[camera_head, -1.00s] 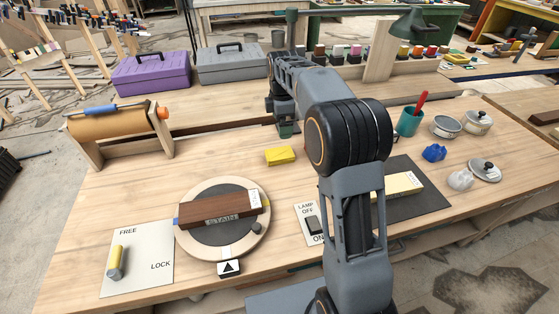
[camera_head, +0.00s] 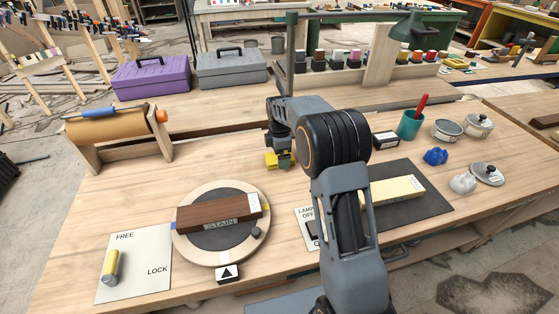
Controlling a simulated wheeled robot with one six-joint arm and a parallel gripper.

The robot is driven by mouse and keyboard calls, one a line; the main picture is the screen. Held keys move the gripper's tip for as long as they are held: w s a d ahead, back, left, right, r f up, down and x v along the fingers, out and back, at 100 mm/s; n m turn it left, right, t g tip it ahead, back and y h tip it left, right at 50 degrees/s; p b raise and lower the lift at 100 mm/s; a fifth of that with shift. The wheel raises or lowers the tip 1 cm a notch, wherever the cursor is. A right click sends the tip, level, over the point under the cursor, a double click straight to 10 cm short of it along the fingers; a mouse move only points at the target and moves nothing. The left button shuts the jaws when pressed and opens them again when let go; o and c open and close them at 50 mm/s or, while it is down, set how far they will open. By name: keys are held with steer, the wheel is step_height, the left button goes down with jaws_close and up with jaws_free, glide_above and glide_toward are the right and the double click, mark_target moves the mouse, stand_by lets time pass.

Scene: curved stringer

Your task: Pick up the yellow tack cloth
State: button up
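The yellow tack cloth (camera_head: 271,161) is on the wooden bench near the middle, partly hidden by my gripper. My gripper (camera_head: 283,160) points down at the cloth, with its fingers over or around it. Yellow shows to the left of the fingers and between them. The fingers are small and partly covered, so I cannot tell whether they are closed on the cloth, or whether the cloth is lifted.
A round turntable (camera_head: 183,246) with a dark wooden STAIN block (camera_head: 220,212) is in front on the left. A dark mat (camera_head: 432,200) with a pale block (camera_head: 398,189) lies to the right. A teal cup (camera_head: 410,124) stands behind it. A paper roll (camera_head: 110,127) is at back left.

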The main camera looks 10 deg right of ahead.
steer(key=shift+f, duration=0.95)
steer(key=shift+c, duration=0.4)
steer(key=c, duration=0.9)
